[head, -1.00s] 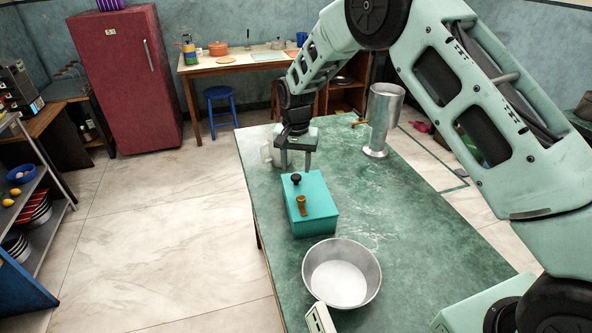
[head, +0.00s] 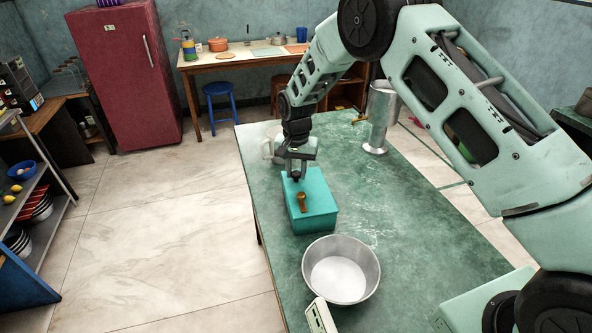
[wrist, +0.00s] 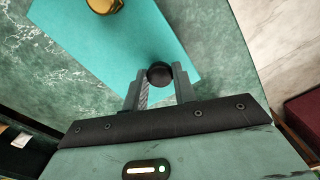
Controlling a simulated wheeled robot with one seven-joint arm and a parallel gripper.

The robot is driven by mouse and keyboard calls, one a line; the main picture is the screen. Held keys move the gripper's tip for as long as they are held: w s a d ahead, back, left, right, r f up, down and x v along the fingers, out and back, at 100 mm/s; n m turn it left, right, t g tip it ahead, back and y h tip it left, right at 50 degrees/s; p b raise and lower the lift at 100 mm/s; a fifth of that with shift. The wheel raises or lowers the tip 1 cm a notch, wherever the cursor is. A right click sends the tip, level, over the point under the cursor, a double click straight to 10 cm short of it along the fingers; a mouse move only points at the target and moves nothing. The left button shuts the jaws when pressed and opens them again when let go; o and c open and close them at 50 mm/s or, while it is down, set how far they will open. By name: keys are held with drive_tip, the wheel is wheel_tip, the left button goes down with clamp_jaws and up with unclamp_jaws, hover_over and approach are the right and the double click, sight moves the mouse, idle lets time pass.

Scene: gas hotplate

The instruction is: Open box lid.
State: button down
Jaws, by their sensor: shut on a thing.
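The teal box (head: 318,212) sits on the green table, its lid flat on top. A brown-gold knob (head: 302,201) stands near the middle of the lid; it also shows at the top of the wrist view (wrist: 104,5). My gripper (head: 296,177) is over the far end of the lid, pointing down. In the wrist view my gripper (wrist: 160,82) has its two fingers on either side of a round black knob (wrist: 159,74) on the lid. It is shut on this knob.
A metal bowl (head: 366,268) stands just in front of the box. A tall metal cylinder (head: 380,118) stands at the back right, and a pale mug (head: 268,148) is behind my gripper at the left edge. The table right of the box is clear.

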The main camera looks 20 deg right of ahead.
drive_tip(key=shift+d, duration=0.1)
drive_tip(key=d+r+y+b, duration=0.1)
drive_tip(key=y, duration=0.1)
drive_tip(key=d+r+y+b, duration=0.1)
drive_tip(key=d+r+y, duration=0.1)
drive_tip(key=y, duration=0.1)
drive_tip(key=shift+t, duration=0.3)
drive_tip(key=d+y+b, duration=0.1)
drive_tip(key=r+y+b, duration=0.1)
drive_tip(key=shift+s+d+y, duration=0.15)
drive_tip(key=shift+d+y, duration=0.15)
drive_tip(key=shift+d, duration=0.05)
drive_tip(key=d+y+b, duration=0.1)
drive_tip(key=d+y, duration=0.1)
drive_tip(key=shift+s+d+r+y+b, duration=0.1)
drive_tip(key=shift+s+r+y+b, duration=0.05)
drive_tip(key=shift+r+y+b, duration=0.25)
drive_tip(key=d+f+t+y+b, duration=0.1)
drive_tip(key=d+y+b, duration=0.6)
drive_tip(key=y+b, duration=0.1)
drive_tip(key=shift+s+d+f+t+y, duration=0.3)
drive_tip(key=shift+s+f+y, duration=0.1)
drive_tip(key=shift+y, duration=0.4)
